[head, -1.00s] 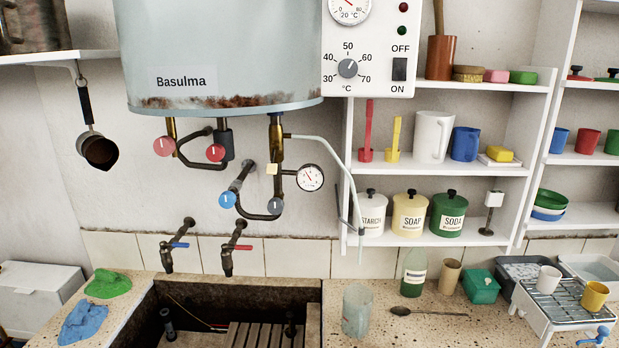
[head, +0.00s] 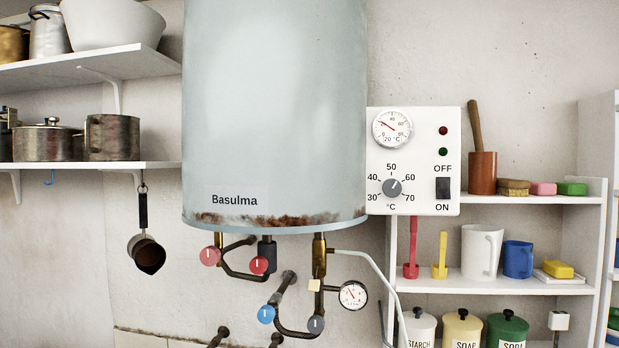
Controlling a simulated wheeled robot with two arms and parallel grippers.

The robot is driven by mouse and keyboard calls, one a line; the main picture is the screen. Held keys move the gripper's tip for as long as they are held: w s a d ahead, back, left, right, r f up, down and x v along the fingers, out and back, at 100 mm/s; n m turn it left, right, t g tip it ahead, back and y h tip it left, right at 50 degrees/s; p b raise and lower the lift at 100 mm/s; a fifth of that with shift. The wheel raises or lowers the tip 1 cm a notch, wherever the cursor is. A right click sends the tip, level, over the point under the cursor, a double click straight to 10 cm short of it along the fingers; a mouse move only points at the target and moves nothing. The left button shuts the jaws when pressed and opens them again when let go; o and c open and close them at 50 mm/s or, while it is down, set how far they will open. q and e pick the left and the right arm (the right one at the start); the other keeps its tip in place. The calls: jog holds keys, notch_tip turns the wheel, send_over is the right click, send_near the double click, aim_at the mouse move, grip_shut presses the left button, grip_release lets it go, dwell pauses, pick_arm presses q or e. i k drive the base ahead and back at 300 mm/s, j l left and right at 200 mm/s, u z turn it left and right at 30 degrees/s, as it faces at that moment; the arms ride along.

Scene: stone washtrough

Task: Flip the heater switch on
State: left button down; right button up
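The heater switch (head: 442,188) is a black rocker on the white control panel (head: 414,160), with OFF printed above it and ON below. Which way it is tipped is too small to tell. The panel also carries a round thermometer dial (head: 392,129), a grey temperature knob (head: 392,187), a red lamp (head: 443,131) and a green lamp (head: 443,152), both dark-looking. The panel sits at the right side of the pale blue Basulma heater tank (head: 275,100). Neither of my grippers shows in the head view.
Pipes with red and blue valve knobs (head: 266,314) and a pressure gauge (head: 353,295) hang below the tank. A shelf (head: 540,287) with mugs and canisters stands right of and below the panel. Pots (head: 112,137) sit on shelves at left. The wall above the panel is bare.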

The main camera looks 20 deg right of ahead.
aim_at(443, 191)
jog(key=z, duration=1.4)
